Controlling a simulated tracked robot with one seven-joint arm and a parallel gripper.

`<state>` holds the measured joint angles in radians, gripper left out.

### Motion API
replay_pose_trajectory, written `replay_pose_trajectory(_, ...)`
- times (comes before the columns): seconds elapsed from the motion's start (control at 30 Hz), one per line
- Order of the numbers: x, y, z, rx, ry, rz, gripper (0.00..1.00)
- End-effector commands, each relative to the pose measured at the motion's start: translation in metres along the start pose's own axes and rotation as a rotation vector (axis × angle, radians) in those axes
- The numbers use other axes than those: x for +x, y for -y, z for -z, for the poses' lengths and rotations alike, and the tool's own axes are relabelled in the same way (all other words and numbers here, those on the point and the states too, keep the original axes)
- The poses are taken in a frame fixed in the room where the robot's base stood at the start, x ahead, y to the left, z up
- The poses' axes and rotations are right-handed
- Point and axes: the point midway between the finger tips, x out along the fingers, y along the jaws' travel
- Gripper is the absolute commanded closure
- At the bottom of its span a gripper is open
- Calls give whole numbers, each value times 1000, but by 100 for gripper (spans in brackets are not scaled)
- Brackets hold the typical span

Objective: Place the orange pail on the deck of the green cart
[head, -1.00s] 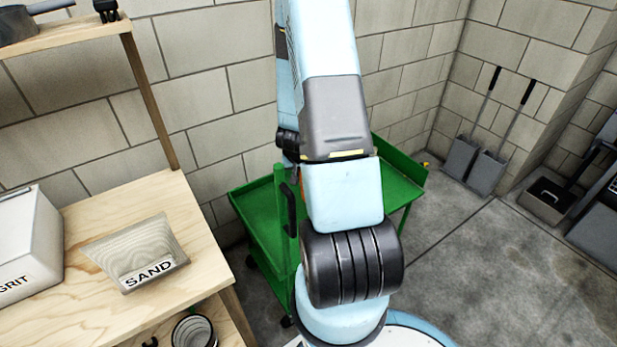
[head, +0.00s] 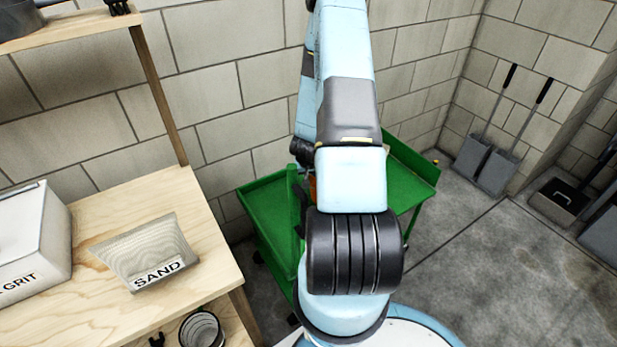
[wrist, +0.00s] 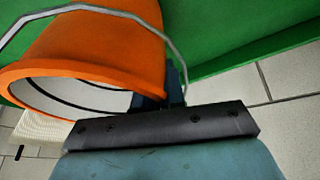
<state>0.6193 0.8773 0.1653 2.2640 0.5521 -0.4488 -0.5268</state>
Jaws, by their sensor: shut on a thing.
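The orange pail (wrist: 95,50) fills the upper left of the wrist view, tilted, with its open mouth toward the lower left and its wire handle arching over it. My gripper (wrist: 172,88) is shut on the pail at its right side; the fingers are mostly hidden. In the head view only an orange sliver of the pail (head: 312,188) shows behind my arm, over the green cart. The green cart (head: 264,208) stands behind my arm by the wall, and its middle is hidden. Green cart surfaces (wrist: 225,25) lie behind the pail in the wrist view. I cannot tell whether the pail touches the deck.
A wooden bench (head: 105,225) at the left holds a sand holder (head: 150,252) and a grit box (head: 30,240). A dark bucket (head: 203,330) sits below it. Two shovels (head: 485,160) lean on the block wall at the right. The floor (head: 480,265) right of the cart is clear.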

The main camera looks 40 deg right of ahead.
Motion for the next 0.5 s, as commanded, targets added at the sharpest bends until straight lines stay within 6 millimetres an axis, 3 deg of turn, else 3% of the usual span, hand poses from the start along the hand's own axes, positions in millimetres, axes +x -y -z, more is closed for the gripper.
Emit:
replay_pose_trajectory(0.43,9,-1,-4,2,1,-1,100)
replay_pose_trajectory(0.47,9,-1,-4,2,1,0,88)
replay_pose_trajectory(0.5,9,-1,-4,2,1,0,84)
